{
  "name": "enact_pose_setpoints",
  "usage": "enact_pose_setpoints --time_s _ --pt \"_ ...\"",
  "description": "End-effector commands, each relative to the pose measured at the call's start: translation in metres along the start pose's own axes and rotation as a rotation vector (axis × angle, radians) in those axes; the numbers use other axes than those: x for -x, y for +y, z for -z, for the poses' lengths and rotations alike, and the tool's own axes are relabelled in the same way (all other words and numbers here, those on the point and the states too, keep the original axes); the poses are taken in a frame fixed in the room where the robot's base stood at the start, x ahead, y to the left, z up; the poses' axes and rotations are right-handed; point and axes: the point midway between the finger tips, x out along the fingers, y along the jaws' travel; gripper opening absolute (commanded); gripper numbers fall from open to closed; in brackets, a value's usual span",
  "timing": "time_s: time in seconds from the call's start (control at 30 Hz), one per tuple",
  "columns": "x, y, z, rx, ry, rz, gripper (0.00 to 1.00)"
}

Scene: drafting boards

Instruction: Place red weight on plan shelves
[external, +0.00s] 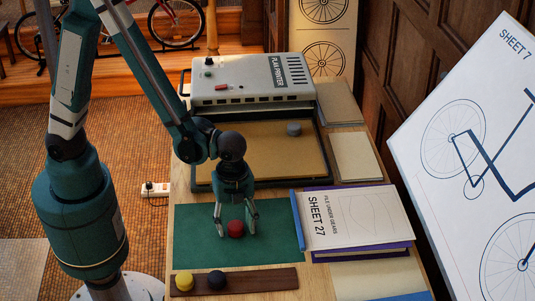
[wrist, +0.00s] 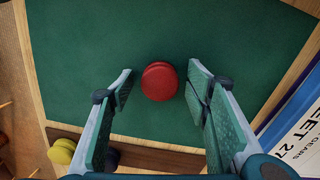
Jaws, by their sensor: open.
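The red weight (external: 235,229) is a small round piece on the green mat (external: 194,231). In the wrist view the red weight (wrist: 159,82) lies between the fingertips, with a gap on each side. My gripper (external: 235,226) points down over it, open, one finger on either side; it also shows in the wrist view (wrist: 160,74). I see nothing that I can surely name as the plan shelves.
A wooden strip (external: 267,279) in front holds a yellow weight (external: 184,281) and a dark weight (external: 217,280). Behind are a shallow tray (external: 262,148) with a grey weight (external: 294,129) and a plan printer (external: 250,80).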

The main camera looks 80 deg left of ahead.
Motion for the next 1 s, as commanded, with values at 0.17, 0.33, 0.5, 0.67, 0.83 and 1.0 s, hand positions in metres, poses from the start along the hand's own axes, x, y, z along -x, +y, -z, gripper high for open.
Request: enact_pose_setpoints --time_s 0.17,0.33,0.5,0.67,0.83,1.0 --pt "0.0001 0.0000 0.0000 0.000 0.000 0.000 0.48" --pt "0.0001 0.0000 0.0000 0.000 0.000 0.000 0.48" --pt "0.0001 0.0000 0.0000 0.000 0.000 0.000 0.28" --pt "0.0002 0.0000 0.0000 0.000 0.000 0.000 0.10" --pt "0.0002 0.0000 0.0000 0.000 0.000 0.000 0.07" --pt "0.0022 0.0000 0.0000 0.000 0.000 0.000 0.07"
